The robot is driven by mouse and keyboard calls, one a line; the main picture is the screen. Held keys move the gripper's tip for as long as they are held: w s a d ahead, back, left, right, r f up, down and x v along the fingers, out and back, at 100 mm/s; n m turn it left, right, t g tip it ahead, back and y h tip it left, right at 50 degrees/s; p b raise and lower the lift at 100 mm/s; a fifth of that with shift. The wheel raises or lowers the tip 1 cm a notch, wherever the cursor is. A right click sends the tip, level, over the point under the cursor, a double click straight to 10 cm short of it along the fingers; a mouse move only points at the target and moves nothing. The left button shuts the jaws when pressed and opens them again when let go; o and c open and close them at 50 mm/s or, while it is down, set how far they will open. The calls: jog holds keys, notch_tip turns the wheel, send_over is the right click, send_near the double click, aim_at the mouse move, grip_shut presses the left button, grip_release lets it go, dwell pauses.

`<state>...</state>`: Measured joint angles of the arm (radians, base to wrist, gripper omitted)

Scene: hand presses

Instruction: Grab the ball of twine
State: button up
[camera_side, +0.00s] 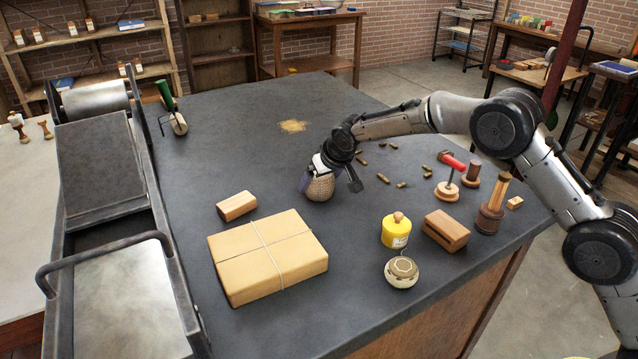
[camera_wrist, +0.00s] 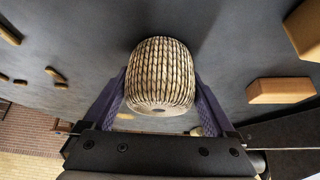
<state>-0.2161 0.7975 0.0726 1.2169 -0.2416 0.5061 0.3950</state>
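The ball of twine (camera_side: 319,187), tan and dark striped, is at the middle of the dark table in the side view. In the wrist view the ball of twine (camera_wrist: 160,75) fills the space between the two purple fingers of my gripper (camera_wrist: 160,95). A finger lies close against each side of it, with no clear gap. In the side view my gripper (camera_side: 318,176) reaches down around the ball from above, and one finger covers its left side. The ball appears to be at the tabletop; whether it touches the table is hard to tell.
A wooden block (camera_side: 237,206) and a wrapped parcel (camera_side: 267,257) lie in front and left. A yellow tin (camera_side: 395,231), a round pot (camera_side: 401,272), a brown block (camera_side: 446,231) and stamps (camera_side: 448,187) stand right. Several small brass-coloured pieces (camera_side: 383,178) lie nearby. The table behind is mostly clear.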

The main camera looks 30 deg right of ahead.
jog(key=c, duration=0.7)
jog(key=shift+c, duration=0.3)
jog(key=shift+r, duration=0.15)
